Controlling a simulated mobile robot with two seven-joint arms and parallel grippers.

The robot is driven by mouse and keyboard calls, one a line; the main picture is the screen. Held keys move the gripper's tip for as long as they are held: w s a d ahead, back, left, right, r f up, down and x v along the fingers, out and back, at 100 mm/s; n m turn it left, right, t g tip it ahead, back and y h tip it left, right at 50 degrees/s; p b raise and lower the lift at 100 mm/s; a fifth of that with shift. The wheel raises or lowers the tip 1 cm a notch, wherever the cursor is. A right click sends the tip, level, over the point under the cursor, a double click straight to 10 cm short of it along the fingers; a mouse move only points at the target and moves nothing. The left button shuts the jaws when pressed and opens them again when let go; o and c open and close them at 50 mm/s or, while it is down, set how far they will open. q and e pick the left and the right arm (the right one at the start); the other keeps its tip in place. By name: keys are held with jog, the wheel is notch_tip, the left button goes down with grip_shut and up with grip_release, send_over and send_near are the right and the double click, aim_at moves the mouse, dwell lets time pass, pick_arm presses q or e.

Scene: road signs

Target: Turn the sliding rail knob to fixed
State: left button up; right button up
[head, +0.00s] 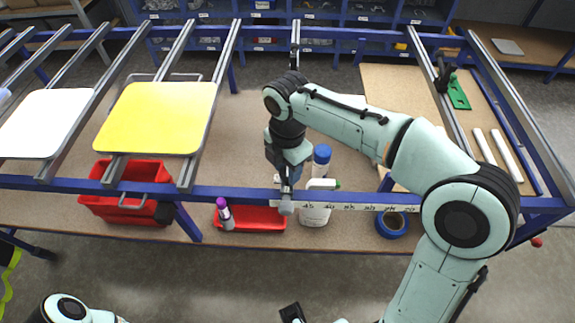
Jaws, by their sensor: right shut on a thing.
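A sliding rail (295,42) runs from the back beam to the front blue beam, mostly hidden behind my right arm. Its grey knob (286,208) sits at the front beam, at the left end of the white number scale. My right gripper (286,187) points down at the knob from above and is shut on it. The fingers cover part of the knob, and I cannot read whether it is set to fixed. My left arm shows only at the bottom left. A dark part at the bottom middle may be my left gripper, but its jaws cannot be made out.
A yellow panel (158,118) and a white panel (45,122) lie on the rails to the left. Below the frame are red bins (127,172), a white bottle (317,214), a spray can (225,214) and blue tape (391,224). A green tool (458,92) lies right.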

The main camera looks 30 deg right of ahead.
pick_arm(q)
jog(key=shift+r, duration=0.2)
pick_arm(e)
jog(key=shift+m, duration=0.4)
jog(key=m+p, duration=0.1)
jog(key=m, duration=0.2)
jog(key=shift+r+p, duration=0.1)
jog(key=shift+p, duration=0.2)
jog(key=m+p, duration=0.1)
jog(key=m, duration=0.3)
jog(key=m+p, duration=0.1)
jog(key=m, duration=0.4)
pick_arm(q)
jog(key=r, duration=0.1)
jog(key=w+r, duration=0.1)
jog(key=r, duration=0.2)
jog(key=shift+w, duration=0.35)
pick_arm(e)
jog(key=m, duration=0.4)
jog(key=shift+m, duration=0.4)
jog(key=o, duration=1.1)
jog(key=shift+c, duration=0.2)
